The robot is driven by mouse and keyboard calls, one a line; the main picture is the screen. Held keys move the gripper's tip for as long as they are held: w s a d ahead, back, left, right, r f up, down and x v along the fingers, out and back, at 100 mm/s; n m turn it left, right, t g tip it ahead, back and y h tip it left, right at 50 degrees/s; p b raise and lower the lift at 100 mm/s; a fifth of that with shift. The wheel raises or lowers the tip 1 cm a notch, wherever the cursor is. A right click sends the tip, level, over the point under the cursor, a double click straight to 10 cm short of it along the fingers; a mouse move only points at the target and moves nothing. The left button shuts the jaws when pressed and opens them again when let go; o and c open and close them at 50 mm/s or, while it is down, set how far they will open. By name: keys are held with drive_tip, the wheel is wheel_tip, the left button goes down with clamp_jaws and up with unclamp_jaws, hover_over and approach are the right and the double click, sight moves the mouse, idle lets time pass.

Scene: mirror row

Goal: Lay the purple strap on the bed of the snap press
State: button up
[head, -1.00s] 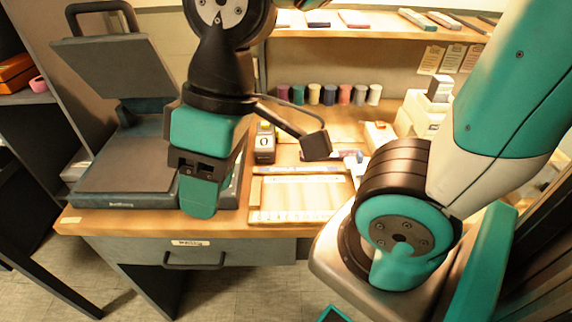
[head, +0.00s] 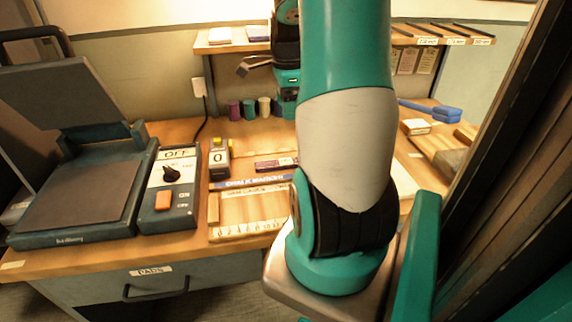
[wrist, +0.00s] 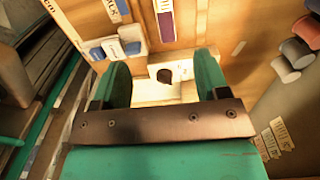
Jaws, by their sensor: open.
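A short dark purple piece (head: 275,163) with a pale end lies on the bench behind the ruler board. A purple piece with a white label (wrist: 166,27) shows beyond my fingers in the wrist view. I cannot tell for sure that either is the strap. A press (head: 75,195) with a raised lid and flat dark bed stands at the left; its bed is empty. Whether it is the snap press is unclear. My gripper (wrist: 157,76) is open and empty, with a white patch and dark spot beyond its fingers. In the head view my arm hides much of the middle bench.
A control box (head: 170,188) with a dial and orange switch adjoins the press. A counter block (head: 219,158) and ruler board (head: 245,212) stand right of it. Coloured spools (head: 249,108) line the back. A blue tool (head: 435,110) lies at the right. A shelf (head: 235,42) runs above.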

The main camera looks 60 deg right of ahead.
hover_over(286, 161)
drive_tip(key=f, duration=1.1)
drive_tip(key=shift+s+a+f+b, duration=0.15)
drive_tip(key=shift+s+a+b, duration=0.05)
drive_tip(key=shift+s+b, duration=0.1)
drive_tip(key=f, duration=0.5)
drive_tip(key=shift+w+d+f, duration=0.15)
drive_tip(key=shift+w+f, duration=0.15)
drive_tip(key=c, duration=1.1)
drive_tip(key=shift+r, duration=0.2)
wheel_tip(286, 161, up, 20)
drive_tip(key=p, duration=0.1)
